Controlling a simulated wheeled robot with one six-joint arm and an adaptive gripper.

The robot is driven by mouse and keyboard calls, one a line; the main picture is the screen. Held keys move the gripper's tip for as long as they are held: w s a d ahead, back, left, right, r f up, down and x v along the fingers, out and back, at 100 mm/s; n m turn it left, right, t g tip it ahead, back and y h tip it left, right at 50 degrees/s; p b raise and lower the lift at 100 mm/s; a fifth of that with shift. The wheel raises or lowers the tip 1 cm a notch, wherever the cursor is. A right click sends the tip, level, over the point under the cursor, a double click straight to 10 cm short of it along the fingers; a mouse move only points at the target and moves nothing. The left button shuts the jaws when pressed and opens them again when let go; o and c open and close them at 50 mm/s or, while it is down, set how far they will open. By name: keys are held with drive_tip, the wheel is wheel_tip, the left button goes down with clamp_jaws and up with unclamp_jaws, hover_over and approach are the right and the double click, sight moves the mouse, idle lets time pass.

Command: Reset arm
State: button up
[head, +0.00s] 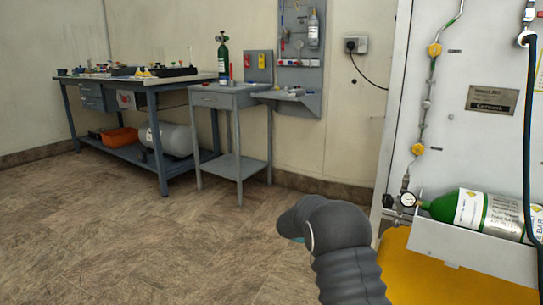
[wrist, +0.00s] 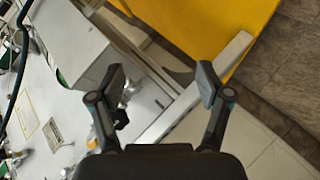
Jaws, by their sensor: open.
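My gripper (wrist: 160,88) shows in the wrist view with its two fingers spread apart and nothing between them. Behind the fingers are the edge of the white panel and a yellow surface (wrist: 220,30). In the head view my dark grey arm rises from the bottom right of centre, over the floor and in front of the yellow base (head: 425,272). The gripper's fingers cannot be made out in the head view.
A white panel (head: 400,110) with a green-ended cylinder (head: 485,212) in a white holder (head: 470,248) stands close on the right. A workbench (head: 140,84) and a small grey table (head: 225,97) stand against the back wall. The floor (head: 140,245) at left is clear.

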drive_tip(key=s+a+r+n+y+p, duration=0.1)
drive_tip(key=s+a+r+n+y, duration=0.15)
drive_tip(key=s, duration=0.55)
drive_tip(key=s+a+r+n+y+p, duration=0.2)
drive_tip(key=s+r+n+y, duration=0.15)
drive_tip(key=s, duration=0.45)
drive_tip(key=s+a+r+n+y+p, duration=0.1)
drive_tip(key=s+a+r+n+y, duration=0.2)
drive_tip(key=s, duration=0.5)
drive_tip(key=s+a+r+m+t+y+p, duration=0.1)
drive_tip(key=s+r+p, duration=0.5)
drive_tip(key=s+r, duration=1.1)
drive_tip(key=s+m+t+y, duration=0.1)
drive_tip(key=t+y, duration=0.1)
drive_tip(key=t, duration=0.1)
drive_tip(key=shift+a+t+y, duration=0.3)
drive_tip(key=shift+a+t, duration=0.1)
